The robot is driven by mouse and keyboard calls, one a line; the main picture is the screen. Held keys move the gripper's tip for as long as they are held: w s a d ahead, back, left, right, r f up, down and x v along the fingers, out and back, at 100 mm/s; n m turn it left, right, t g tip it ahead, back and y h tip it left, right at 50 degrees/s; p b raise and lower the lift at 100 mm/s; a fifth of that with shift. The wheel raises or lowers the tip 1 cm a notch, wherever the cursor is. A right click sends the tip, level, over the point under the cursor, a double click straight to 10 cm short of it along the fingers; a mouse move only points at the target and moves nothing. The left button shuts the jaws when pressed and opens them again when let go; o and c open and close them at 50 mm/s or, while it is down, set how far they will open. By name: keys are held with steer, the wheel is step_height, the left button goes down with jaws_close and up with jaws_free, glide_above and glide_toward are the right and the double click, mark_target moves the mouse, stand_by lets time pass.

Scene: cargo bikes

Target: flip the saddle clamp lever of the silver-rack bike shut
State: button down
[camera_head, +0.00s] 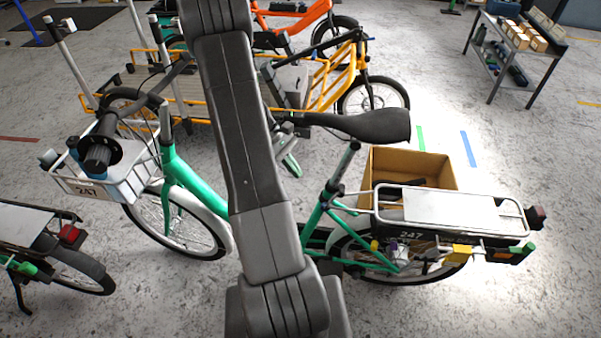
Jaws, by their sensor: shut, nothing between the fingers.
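The silver-rack bike is the green one across the middle, with a silver rear rack (450,208) marked 247. Its black saddle (375,125) sits on a silver seat post (346,162). The saddle clamp (333,187) is at the foot of that post, on top of the green seat tube (313,222). The lever is too small and dark to tell its position. My arm rises through the middle of the view. My gripper (291,165) shows partly at the arm's right edge, below the saddle's nose and left of the clamp. Its fingers look together and empty.
A cardboard box (400,165) stands behind the rack. A white basket (130,180) is on the bike's front, left. A yellow cargo bike (345,75) stands behind the saddle. Another bike (75,265) is at lower left, a shelf cart (510,55) at upper right. Floor at right is clear.

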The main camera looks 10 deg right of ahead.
steer(key=s+d+r+p+x, duration=0.1)
steer(key=x, duration=1)
steer(key=shift+d+r, duration=0.2)
steer(key=shift+r, duration=0.1)
steer(key=shift+s+f, duration=0.1)
